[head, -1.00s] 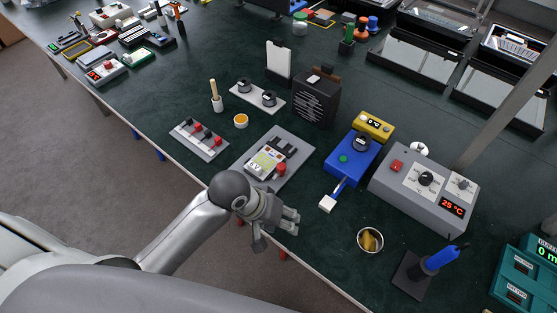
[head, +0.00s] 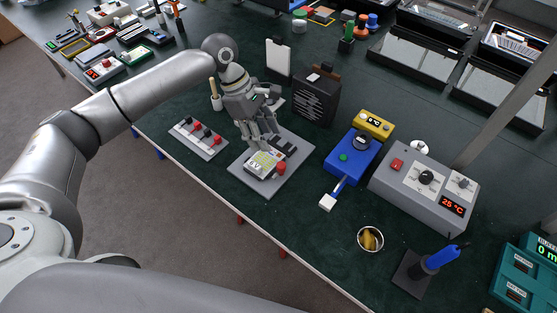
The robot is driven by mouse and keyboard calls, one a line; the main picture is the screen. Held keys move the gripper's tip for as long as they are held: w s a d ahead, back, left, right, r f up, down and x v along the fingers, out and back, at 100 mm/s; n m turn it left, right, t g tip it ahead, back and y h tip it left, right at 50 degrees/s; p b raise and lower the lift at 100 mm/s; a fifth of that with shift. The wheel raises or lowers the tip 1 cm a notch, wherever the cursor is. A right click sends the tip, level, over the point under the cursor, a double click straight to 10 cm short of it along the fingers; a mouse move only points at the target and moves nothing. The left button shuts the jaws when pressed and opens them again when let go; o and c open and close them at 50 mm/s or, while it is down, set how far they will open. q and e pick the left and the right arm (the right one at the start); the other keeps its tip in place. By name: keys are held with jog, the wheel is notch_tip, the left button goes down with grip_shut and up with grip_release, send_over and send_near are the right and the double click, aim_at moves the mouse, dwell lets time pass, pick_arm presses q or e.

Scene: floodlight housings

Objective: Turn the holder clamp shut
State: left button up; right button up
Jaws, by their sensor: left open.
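The holder is a grey plate (head: 276,188) on the green bench, left of centre in the head view. A white housing with a yellow-green label (head: 264,163) sits on it, with dark blocks (head: 284,145) behind. A red knob (head: 281,168), which looks like the clamp's turning part, stands at the housing's right side. My left gripper (head: 262,139) is open and points down just behind and above the housing. Whether its fingers touch anything I cannot tell. It partly hides the back of the holder. My right gripper is not in view.
A grey strip with red knobs (head: 198,140) lies left of the holder. A black slotted box (head: 314,100) stands behind it. A blue unit (head: 351,158) with a white-ended lead, a grey control box (head: 424,190) and a small bowl (head: 370,239) are to the right. The front edge nearby is clear.

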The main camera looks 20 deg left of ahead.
aim_at(280, 164)
pick_arm(q)
jog(key=x, duration=1)
jog(key=shift+d+f, duration=0.2)
jog(key=shift+f, duration=0.05)
jog(key=shift+c, duration=0.3)
jog(key=shift+p, duration=0.4)
grip_shut()
